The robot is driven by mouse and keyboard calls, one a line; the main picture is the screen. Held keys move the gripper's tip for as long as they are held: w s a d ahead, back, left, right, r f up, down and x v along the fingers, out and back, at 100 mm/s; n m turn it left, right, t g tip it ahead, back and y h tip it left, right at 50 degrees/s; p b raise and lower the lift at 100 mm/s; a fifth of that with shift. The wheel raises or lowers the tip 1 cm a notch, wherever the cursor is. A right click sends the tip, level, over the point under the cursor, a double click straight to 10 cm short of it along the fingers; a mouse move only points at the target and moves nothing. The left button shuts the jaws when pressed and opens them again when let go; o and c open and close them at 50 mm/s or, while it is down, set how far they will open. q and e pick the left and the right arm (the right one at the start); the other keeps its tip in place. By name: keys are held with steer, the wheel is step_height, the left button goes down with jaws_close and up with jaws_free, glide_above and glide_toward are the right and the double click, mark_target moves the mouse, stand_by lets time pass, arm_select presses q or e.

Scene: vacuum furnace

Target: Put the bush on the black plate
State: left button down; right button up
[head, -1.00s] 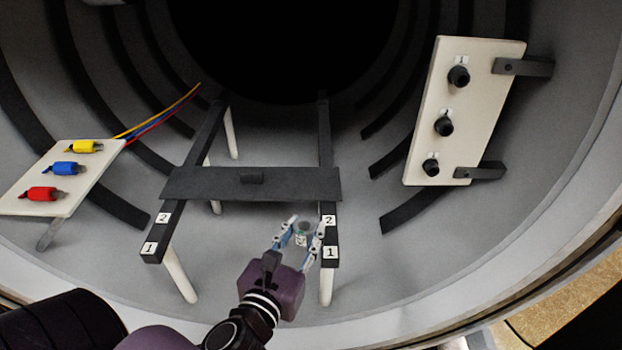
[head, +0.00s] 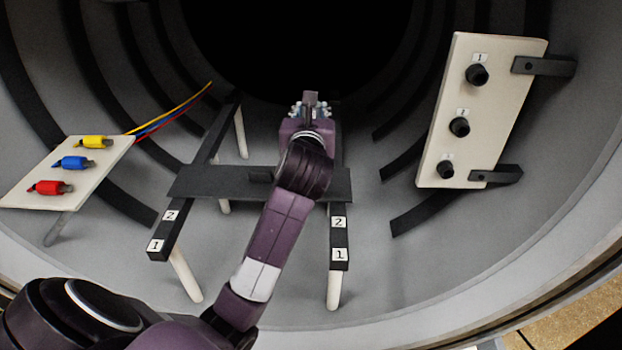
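My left gripper (head: 310,104) is beyond the plate, near the far end of the right rail, pointing away from me. Its knuckles show on both sides of a dark piece, but its fingertips are hidden, so I cannot tell whether it is open or shut. I cannot see the bush; it may be hidden by the gripper or arm. My forearm crosses over the right part of the plate. My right gripper is out of view.
The left rail (head: 163,236) and right rail (head: 338,237) carry number labels and stand on white legs. A white board (head: 110,160) with yellow, blue and red connectors is at left. A white panel (head: 490,95) with three black knobs is at right. The curved furnace wall surrounds everything.

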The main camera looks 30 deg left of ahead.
arm_select(q)
step_height(320, 180, down, 13)
steer(key=shift+r, duration=0.15)
steer(key=shift+a+f, duration=0.1)
steer(key=shift+f, duration=0.5)
steer(key=shift+f+b, duration=0.35)
steer(key=shift+f, duration=1.6)
steer(key=shift+f, duration=0.15)
steer(key=c, duration=1.5)
jaws_free()
steer(key=shift+o, duration=0.3)
